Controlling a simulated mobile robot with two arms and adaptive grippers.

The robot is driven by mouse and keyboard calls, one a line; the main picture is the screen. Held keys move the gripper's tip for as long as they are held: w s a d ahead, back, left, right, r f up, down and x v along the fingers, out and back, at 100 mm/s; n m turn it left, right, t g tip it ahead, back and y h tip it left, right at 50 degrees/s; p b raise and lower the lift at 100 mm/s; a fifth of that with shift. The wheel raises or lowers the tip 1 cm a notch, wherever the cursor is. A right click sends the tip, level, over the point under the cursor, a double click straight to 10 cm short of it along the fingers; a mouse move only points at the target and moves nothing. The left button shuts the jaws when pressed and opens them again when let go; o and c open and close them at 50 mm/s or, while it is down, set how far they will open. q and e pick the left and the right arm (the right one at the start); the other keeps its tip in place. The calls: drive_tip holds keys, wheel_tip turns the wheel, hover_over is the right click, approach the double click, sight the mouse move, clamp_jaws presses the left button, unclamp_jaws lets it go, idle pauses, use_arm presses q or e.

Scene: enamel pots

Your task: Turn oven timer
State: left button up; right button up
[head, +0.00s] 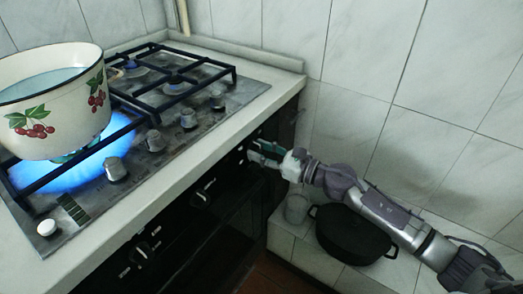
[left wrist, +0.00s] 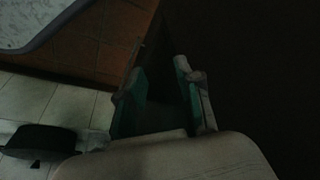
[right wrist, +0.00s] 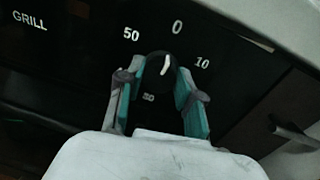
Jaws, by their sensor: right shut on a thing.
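The oven timer is a round black knob (right wrist: 160,68) with a white pointer line, on the dark oven front in the right wrist view. White numbers 50, 0 and 10 stand around its upper side. The pointer tilts slightly right of upright, roughly toward 0. My right gripper (right wrist: 160,73) has one finger on each side of the knob and is shut on it. In the head view the right gripper (head: 258,153) reaches the oven front at its far end and the knob is hidden. My left gripper (left wrist: 158,72) is open and empty in the dark left wrist view.
A cherry-patterned pot (head: 62,125) stands over a blue flame on the hob (head: 215,120). More oven knobs (head: 203,192) line the dark front. A black pan (head: 350,238) and a glass (head: 297,208) sit on a tiled ledge below my right arm. A tiled wall is at right.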

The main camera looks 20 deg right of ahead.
drive_tip(key=shift+m, duration=0.7)
drive_tip(key=m+t+p, duration=0.1)
drive_tip(key=m+p, duration=0.2)
drive_tip(key=m, duration=0.6)
drive_tip(key=shift+a, duration=0.1)
use_arm(q)
drive_tip(key=s+f+g, duration=0.1)
drive_tip(key=s+f, duration=0.2)
drive_tip(key=f, duration=1)
drive_tip(key=shift+f+p, duration=0.2)
drive_tip(key=shift+p, duration=0.25)
use_arm(e)
drive_tip(key=shift+s+m, duration=0.1)
drive_tip(key=shift+m, duration=0.7)
use_arm(q)
drive_tip(key=shift+s+a, duration=0.1)
use_arm(e)
drive_tip(key=o, duration=1.1)
drive_tip(key=shift+o, duration=0.2)
